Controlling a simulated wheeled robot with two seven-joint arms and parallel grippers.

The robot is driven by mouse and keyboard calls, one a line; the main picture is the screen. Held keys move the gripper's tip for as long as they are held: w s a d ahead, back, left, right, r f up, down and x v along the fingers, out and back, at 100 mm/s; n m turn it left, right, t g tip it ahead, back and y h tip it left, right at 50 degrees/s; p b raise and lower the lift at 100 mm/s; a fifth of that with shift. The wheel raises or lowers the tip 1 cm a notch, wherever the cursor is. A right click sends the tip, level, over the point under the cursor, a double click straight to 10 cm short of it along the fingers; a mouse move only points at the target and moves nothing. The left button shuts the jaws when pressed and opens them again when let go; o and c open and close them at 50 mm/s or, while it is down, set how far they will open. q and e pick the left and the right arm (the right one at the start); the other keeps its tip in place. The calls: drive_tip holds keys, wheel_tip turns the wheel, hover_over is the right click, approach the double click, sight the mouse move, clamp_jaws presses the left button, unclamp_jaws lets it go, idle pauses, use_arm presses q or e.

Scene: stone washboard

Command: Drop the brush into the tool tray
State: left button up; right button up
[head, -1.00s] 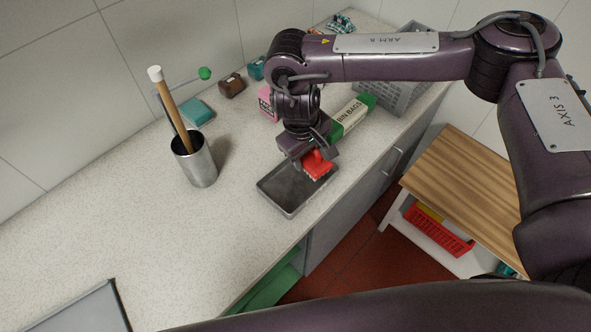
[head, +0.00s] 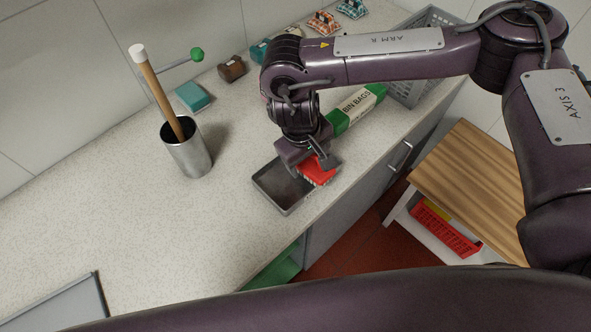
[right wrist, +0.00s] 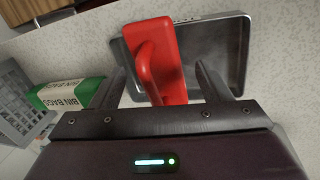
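The red brush (head: 318,173) is at the right end of the grey metal tool tray (head: 272,198), with pale bristles at its lower edge. In the right wrist view the brush (right wrist: 160,55) lies over one end of the tray (right wrist: 222,50). I cannot tell for certain whether it rests on the tray floor or partly on the rim. My right gripper (head: 312,162) is just above it. In the right wrist view its fingers (right wrist: 162,88) are spread, one on each side of the red handle, with small gaps. My left gripper is not in view.
A green-and-white bin bags box (head: 357,108) lies just behind the gripper, with a grey basket (head: 425,75) beyond. A metal cup (head: 188,155) with a wooden-handled tool stands left of the tray. The counter's front edge is close to the tray.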

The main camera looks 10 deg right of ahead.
drive_tip(key=shift+o, duration=0.7)
drive_tip(key=shift+r, duration=0.4)
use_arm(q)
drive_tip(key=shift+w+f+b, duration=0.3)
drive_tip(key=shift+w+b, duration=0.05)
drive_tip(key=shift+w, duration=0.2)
use_arm(e)
wheel_tip(320, 180, up, 7)
drive_tip(key=a, duration=0.1)
drive_tip(key=shift+s+a, duration=0.15)
drive_tip(key=shift+s, duration=0.15)
drive_tip(key=shift+f, duration=0.1)
